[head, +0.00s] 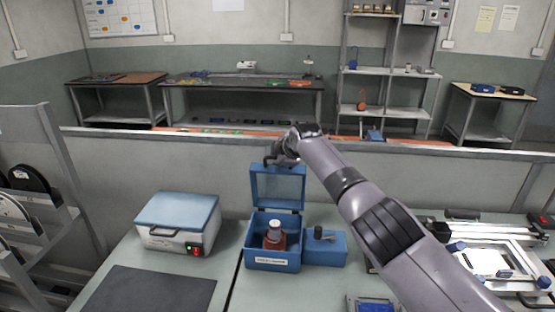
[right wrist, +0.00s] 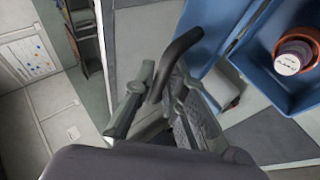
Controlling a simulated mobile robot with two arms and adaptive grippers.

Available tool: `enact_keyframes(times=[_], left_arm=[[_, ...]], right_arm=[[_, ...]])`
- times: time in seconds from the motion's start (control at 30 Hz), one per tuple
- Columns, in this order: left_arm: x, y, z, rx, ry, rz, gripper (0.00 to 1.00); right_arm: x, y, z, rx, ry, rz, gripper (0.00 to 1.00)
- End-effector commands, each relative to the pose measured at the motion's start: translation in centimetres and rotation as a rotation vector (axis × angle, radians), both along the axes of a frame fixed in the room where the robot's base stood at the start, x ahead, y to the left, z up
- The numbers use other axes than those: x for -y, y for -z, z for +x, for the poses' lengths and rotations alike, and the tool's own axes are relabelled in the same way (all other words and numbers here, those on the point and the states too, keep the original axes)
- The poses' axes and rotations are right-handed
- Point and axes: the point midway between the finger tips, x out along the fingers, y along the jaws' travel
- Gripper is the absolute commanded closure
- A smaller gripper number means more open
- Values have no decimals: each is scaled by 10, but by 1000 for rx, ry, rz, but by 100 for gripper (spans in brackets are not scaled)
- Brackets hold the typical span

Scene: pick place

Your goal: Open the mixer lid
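The blue mixer (head: 272,262) stands on the bench in the head view, with a red bottle with a white cap (head: 273,237) inside. Its lid (head: 278,190) is raised about upright at the back of the box. My right gripper (head: 281,157) is at the lid's top edge. In the right wrist view, the dark curved lid handle (right wrist: 182,49) runs between the fingers of my right gripper (right wrist: 160,75), which look closed on it. The bottle's cap (right wrist: 291,58) also shows there inside the blue box. My left gripper is in neither view.
A white device with a blue top (head: 179,221) stands left of the mixer. A blue block with a dark knob (head: 326,248) adjoins it on the right. Lab equipment (head: 492,262) fills the right. A low partition (head: 140,160) runs behind; a dark mat (head: 150,291) lies front left.

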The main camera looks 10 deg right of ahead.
Motion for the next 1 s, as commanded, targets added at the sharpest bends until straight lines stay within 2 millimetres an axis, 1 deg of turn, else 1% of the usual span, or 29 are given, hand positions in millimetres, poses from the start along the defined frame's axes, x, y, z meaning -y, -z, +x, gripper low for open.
enact_keyframes(times=[0.03,0.23,0.57,0.73,1.0], left_arm=[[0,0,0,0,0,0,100],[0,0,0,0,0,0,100],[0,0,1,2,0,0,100],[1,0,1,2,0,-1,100],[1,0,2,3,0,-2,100]], right_arm=[[0,0,0,0,0,0,83],[0,1,0,-2,1,1,70],[0,1,0,-2,1,2,70],[1,-2,-2,0,1,3,70],[4,-13,-15,1,0,3,70]])
